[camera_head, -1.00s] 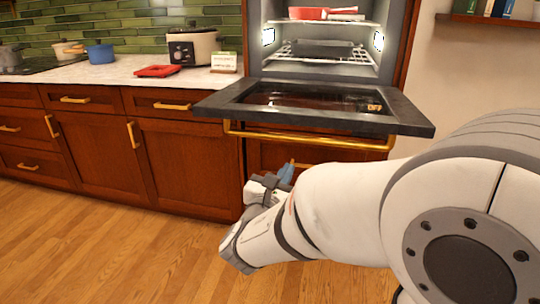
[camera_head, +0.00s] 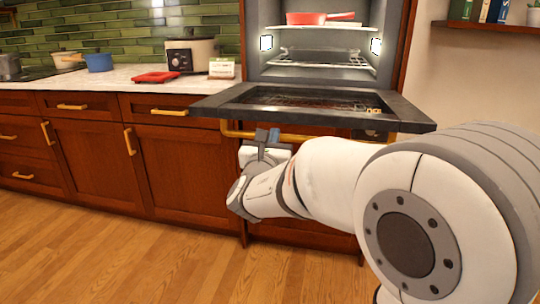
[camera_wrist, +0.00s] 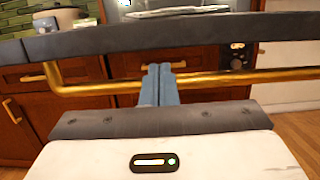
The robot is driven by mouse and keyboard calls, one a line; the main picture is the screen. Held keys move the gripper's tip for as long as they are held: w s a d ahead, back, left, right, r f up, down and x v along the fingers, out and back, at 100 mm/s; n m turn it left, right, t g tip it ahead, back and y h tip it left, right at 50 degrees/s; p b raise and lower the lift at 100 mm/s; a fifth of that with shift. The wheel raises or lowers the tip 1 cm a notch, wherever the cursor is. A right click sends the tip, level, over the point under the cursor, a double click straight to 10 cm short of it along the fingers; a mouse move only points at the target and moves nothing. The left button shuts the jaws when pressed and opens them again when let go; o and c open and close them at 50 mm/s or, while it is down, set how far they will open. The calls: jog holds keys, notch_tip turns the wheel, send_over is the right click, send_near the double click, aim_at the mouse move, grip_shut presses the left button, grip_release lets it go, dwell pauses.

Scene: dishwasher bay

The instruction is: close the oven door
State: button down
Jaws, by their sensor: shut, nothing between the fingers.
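The oven door (camera_head: 215,103) is open and lies about level in front of the lit oven cavity (camera_head: 318,72). Its brass handle bar (camera_head: 318,138) hangs along the underside near the front edge. My gripper (camera_head: 267,133) is below the door's front edge, near the left part of the handle. In the wrist view my gripper (camera_wrist: 160,70) has its blue fingers shut together and empty, with tips overlapping the handle bar (camera_wrist: 215,80) in the picture. I cannot tell if they touch it. The door's dark edge (camera_wrist: 190,33) crosses above them.
A counter (camera_head: 115,76) at left holds a slow cooker (camera_head: 192,52), a red tray (camera_head: 157,77) and a blue pot (camera_head: 99,62). A red pan (camera_head: 305,18) sits on the oven's upper rack. Wooden cabinets (camera_head: 180,170) stand left; the floor (camera_head: 130,250) in front is clear.

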jog(key=shift+w+r, duration=0.1)
jog(key=shift+r, duration=0.35)
jog(key=shift+a, duration=0.1)
jog(key=shift+r, duration=0.1)
